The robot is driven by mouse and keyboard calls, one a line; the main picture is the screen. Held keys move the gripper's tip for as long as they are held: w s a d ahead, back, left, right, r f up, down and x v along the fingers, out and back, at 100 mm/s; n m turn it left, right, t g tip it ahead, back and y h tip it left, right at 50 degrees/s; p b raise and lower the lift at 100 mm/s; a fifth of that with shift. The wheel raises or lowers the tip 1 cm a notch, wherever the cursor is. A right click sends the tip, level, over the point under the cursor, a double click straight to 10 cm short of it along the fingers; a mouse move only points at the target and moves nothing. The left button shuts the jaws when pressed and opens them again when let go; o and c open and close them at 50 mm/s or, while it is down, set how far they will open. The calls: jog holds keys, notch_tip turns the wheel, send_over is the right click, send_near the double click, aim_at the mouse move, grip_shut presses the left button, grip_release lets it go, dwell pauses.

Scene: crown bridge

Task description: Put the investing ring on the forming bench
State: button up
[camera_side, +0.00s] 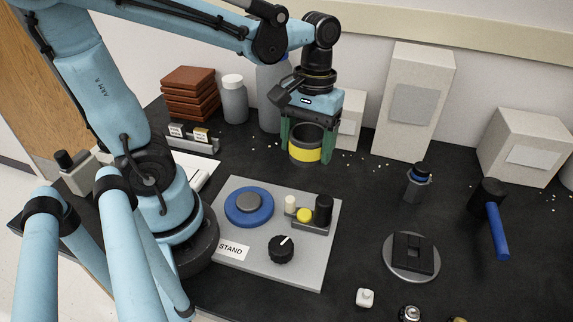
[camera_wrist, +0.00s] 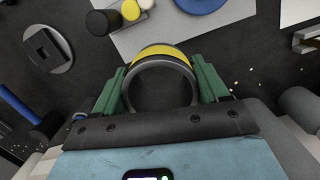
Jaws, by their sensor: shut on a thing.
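A ring-shaped cylinder with a yellow band (camera_side: 307,152), which I take as the investing ring, is between the green fingers of my gripper (camera_side: 307,147). The fingers are shut on its sides, and it looks upright. In the wrist view, the ring (camera_wrist: 163,51) shows its round rim and dark inside. It is behind the grey plate; its exact height is hard to tell. The plate (camera_side: 265,262) carries a "STAND" label, a blue disc (camera_side: 263,214) with a grey centre, and a black knob (camera_side: 281,250). No label in view reads forming bench.
Pale boxes (camera_side: 408,140) and grey bottles (camera_side: 234,104) stand along the wall. A blue-handled hammer (camera_side: 496,228) and a round metal plate with a black square block (camera_side: 411,257) are at right. Small pale crumbs are scattered near the boxes. The dark bench right of the plate has free room.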

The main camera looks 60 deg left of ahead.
aim_at(320, 131)
jog(key=a+f, duration=0.2)
jog(key=a, duration=0.1)
jog(key=w+a+f, duration=0.1)
jog(key=a+f, duration=0.1)
jog(key=a, duration=0.2)
jog(key=w+a+f, duration=0.1)
jog(key=a+f, duration=0.2)
jog(key=a, duration=0.1)
jog(key=shift+w+a+f, duration=0.1)
jog(key=shift+w+a, duration=0.1)
jog(key=shift+f, duration=1.95)
jog(key=shift+f, duration=0.15)
jog(key=o, duration=1.1)
notch_tip(320, 131, up, 12)
jog(key=w, duration=0.1)
jog(key=d+m+t, duration=0.2)
jog(key=d, duration=0.1)
jog(key=d+r+m+t, duration=0.1)
jog(key=d+m+t, duration=0.1)
jog(key=d+t, duration=0.1)
jog(key=s+d+m+t, duration=0.1)
jog(key=d+m+t, duration=0.1)
jog(key=d+t, duration=0.1)
jog(key=shift+s+d+r+m+y, duration=0.1)
jog(key=shift+d+r+m+y, duration=0.1)
jog(key=shift+d, duration=0.25)
jog(key=shift+d+r+m+y, duration=0.1)
jog(key=shift+d+y, duration=0.1)
jog(key=shift+d, duration=0.25)
